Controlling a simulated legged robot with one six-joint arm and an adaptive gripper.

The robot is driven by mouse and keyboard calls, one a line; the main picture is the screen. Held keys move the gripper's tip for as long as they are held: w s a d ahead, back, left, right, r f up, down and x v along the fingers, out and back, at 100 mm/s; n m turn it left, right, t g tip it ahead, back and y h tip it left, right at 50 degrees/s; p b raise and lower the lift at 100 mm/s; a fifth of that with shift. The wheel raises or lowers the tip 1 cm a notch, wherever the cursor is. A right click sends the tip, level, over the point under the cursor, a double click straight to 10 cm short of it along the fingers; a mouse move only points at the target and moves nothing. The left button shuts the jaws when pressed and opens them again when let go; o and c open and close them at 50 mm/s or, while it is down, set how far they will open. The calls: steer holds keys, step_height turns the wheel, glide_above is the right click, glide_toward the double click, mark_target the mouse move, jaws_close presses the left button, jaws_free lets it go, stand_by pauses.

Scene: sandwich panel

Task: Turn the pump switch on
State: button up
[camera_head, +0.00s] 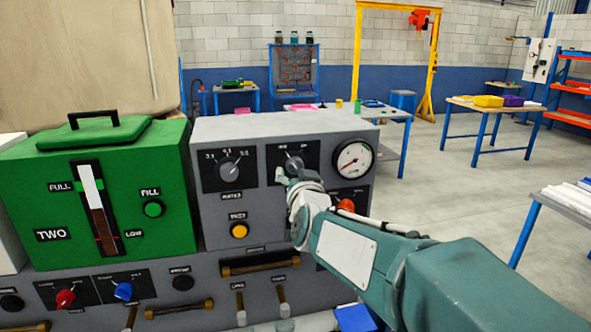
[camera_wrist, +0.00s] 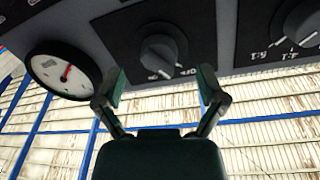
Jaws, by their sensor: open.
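A grey rotary switch (camera_head: 294,163) on a black plate sits on the upper grey panel, between another dial and a gauge. It shows in the wrist view as a round knob (camera_wrist: 163,57), with lettering partly hidden. I cannot read any label marking it as the pump switch. My gripper (camera_head: 291,178) is right in front of the switch in the head view. In the wrist view my gripper (camera_wrist: 162,84) has its two fingers spread and empty. The knob lies ahead, between the fingertips in the picture. I cannot tell whether they touch it.
A numbered dial (camera_head: 229,167) is left of the switch and a round gauge (camera_head: 353,160) is right. A yellow button (camera_head: 239,231) is below the dial. A green tank (camera_head: 100,190) stands at left. Red (camera_head: 65,298) and blue (camera_head: 123,291) knobs are on the lower panel.

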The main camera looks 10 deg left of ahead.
mark_target(296, 171)
steer(key=shift+x, duration=1.75)
steer(key=shift+s, duration=0.1)
steer(key=c, duration=1.2)
steer(key=shift+o, duration=0.2)
steer(key=shift+m, duration=0.3)
steer(key=m, duration=0.5)
steer(key=shift+r, duration=0.1)
steer(key=m+g, duration=0.1)
steer(key=m, duration=0.4)
steer(key=shift+m, duration=0.4)
